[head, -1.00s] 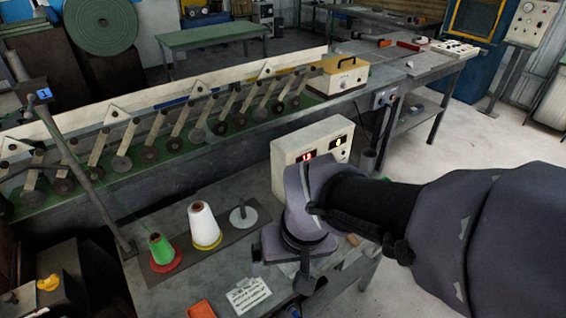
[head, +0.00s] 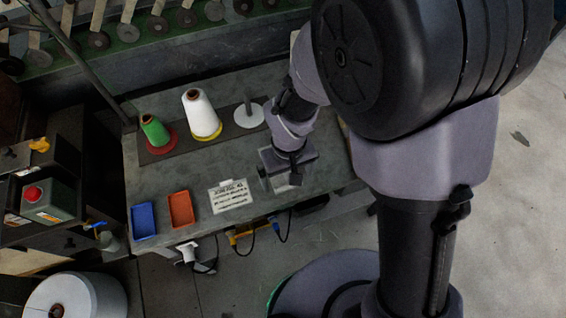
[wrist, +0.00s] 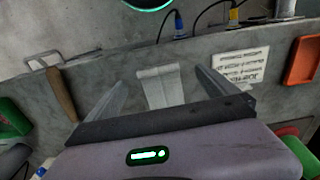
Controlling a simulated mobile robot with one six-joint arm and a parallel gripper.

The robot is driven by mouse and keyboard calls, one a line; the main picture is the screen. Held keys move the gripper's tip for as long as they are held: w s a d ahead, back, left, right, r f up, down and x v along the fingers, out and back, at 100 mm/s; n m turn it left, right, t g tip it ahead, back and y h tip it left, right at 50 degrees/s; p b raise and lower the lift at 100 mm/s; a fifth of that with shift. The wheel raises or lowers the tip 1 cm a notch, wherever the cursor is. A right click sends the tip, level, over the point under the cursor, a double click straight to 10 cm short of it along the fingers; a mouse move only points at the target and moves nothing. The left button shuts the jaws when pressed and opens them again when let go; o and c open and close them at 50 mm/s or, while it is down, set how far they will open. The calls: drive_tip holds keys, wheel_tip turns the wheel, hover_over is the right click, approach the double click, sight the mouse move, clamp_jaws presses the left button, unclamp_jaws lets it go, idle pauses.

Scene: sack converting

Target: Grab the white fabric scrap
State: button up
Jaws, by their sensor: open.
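The white fabric scrap (wrist: 159,88) lies flat on the grey bench top in the wrist view, pale and roughly rectangular, with a fold or band across its far end. My gripper (wrist: 162,76) is open, with one finger on each side of the scrap and gaps between. The near end of the scrap is hidden by the gripper body. I cannot tell how high the fingers are above the bench. In the head view my gripper (head: 281,184) points down over the front right part of the bench, and the scrap is mostly hidden there.
A printed card (head: 230,196), an orange tray (head: 181,209) and a blue tray (head: 143,220) lie left of the gripper. A green cone (head: 155,131) and white cone (head: 202,115) stand behind. A wooden-handled tool (wrist: 61,93) lies left of the scrap in the wrist view.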

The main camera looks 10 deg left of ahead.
drive_tip(key=f+b, duration=0.1)
drive_tip(key=f, duration=0.2)
drive_tip(key=f+b, duration=0.1)
drive_tip(key=f, duration=0.1)
drive_tip(key=shift+w+d+b, duration=0.1)
drive_tip(key=shift+w+b, duration=0.15)
drive_tip(key=shift+b, duration=0.05)
drive_tip(key=shift+r, duration=0.15)
drive_tip(key=c, duration=1.4)
